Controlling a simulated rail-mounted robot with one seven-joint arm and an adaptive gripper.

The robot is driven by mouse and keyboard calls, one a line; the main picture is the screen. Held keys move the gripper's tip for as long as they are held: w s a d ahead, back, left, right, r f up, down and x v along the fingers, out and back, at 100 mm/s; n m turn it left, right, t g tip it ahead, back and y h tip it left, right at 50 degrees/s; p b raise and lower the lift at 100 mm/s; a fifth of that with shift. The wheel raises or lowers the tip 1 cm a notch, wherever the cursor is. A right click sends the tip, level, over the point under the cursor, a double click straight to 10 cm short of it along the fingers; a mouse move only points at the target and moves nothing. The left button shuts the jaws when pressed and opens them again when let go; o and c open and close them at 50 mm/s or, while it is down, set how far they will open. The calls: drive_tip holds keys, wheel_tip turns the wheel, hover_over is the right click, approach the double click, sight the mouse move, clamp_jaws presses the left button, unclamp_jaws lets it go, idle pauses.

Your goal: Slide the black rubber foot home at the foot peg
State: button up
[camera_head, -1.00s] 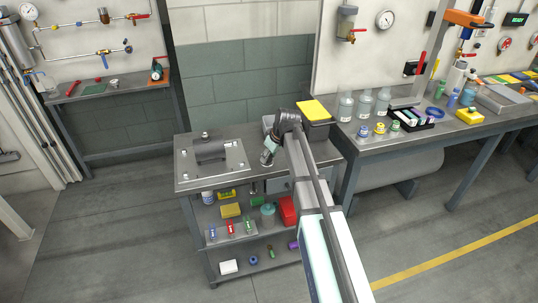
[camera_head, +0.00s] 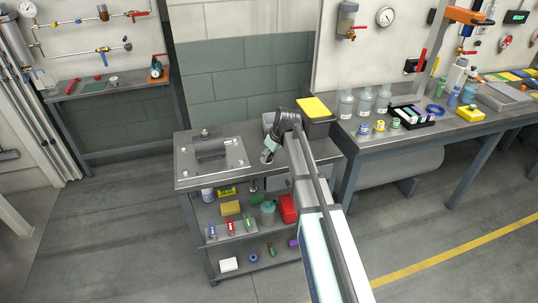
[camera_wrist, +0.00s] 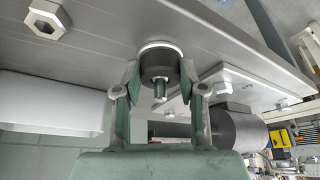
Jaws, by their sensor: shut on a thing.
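My gripper (camera_wrist: 160,82) is shut on the black rubber foot (camera_wrist: 158,62), with one green-padded finger on each side of it. The foot is a short dark cylinder; a metal pin (camera_wrist: 160,91) stands out of its near end. Its far end is at a pale ring (camera_wrist: 160,45) on a grey metal surface (camera_wrist: 225,35). Whether a gap is left there I cannot tell. In the head view my gripper (camera_head: 268,155) is small, beside the right part of the cart top (camera_head: 255,178); the foot is not discernible there. The foot peg cannot be made out separately.
A dark cylinder (camera_wrist: 237,128) lies close on the right. A white block (camera_wrist: 50,105) is at left. In the head view, a metal plate (camera_head: 230,165) lies on the cart's left side.

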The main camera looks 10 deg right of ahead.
drive_tip(key=shift+f, duration=0.1)
drive_tip(key=o, duration=1.2)
drive_tip(key=v, duration=1.2)
drive_tip(key=shift+w, duration=0.1)
